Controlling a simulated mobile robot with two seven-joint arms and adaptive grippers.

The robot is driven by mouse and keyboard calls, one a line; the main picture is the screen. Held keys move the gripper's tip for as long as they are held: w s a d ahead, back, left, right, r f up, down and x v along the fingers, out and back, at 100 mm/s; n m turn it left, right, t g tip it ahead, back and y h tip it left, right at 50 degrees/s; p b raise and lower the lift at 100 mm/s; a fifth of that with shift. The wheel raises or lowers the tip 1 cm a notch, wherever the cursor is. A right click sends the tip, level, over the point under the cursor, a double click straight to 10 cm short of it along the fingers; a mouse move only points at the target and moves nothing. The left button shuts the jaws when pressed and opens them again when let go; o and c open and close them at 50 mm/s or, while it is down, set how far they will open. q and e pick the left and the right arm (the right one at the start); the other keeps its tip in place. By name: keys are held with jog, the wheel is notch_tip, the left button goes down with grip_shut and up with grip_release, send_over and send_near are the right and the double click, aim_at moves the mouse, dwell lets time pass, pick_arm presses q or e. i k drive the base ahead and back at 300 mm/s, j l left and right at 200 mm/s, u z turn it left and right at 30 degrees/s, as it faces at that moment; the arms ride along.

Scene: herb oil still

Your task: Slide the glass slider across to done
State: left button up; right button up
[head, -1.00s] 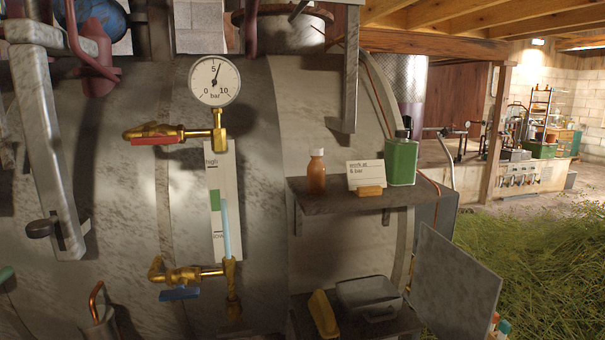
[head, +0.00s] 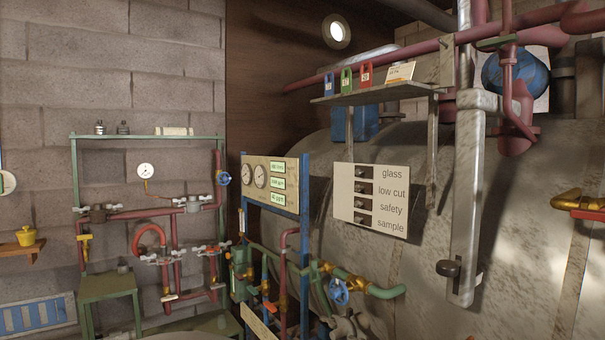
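A pale board (head: 371,199) hangs on the side of the large grey tank in the head view. It carries a column of small dark sliders beside the words glass, low cut, safety and sample. The glass slider (head: 363,172) is the top one, left of the word glass. The slider positions are too small to tell, and I see no readable "done" mark. Neither of my grippers is in view.
A shelf (head: 372,95) with several coloured tags sits above the board. A blue-framed gauge panel (head: 270,184) stands left of it. A grey lever arm (head: 467,200) hangs to its right. Pipes with a blue valve wheel (head: 339,291) run below.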

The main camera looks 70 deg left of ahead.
aim_at(360, 171)
jog(key=u, duration=1.85)
